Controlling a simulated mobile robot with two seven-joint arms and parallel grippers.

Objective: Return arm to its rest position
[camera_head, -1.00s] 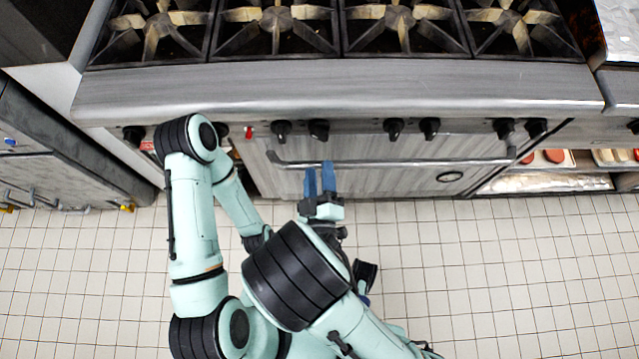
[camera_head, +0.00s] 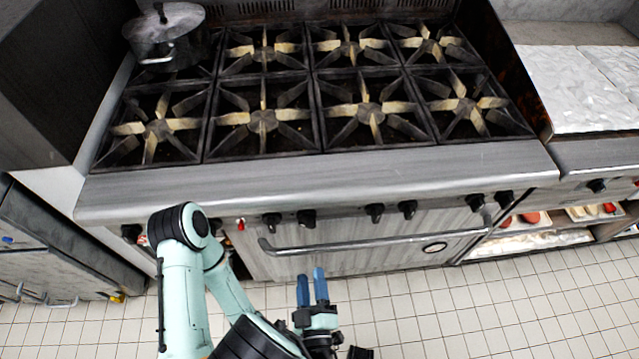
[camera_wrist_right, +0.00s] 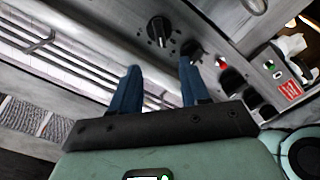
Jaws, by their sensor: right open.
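My right gripper (camera_head: 312,288) is in the lower middle of the head view. Its two blue fingers are apart with nothing between them, and they point toward the oven front. In the right wrist view the open blue fingers of the same gripper (camera_wrist_right: 158,84) face the stove's knob panel. My mint-green arm (camera_head: 182,290) with black joints stands at the lower left, bent in front of the stove. My left gripper cannot be made out.
The stove (camera_head: 310,178) fills the middle, with knobs and an oven handle (camera_head: 375,240) along its front. A lidded pot (camera_head: 168,40) stands on its back-left burner. A grey cabinet (camera_head: 50,245) is at the left. Tiled floor (camera_head: 480,310) is clear at the lower right.

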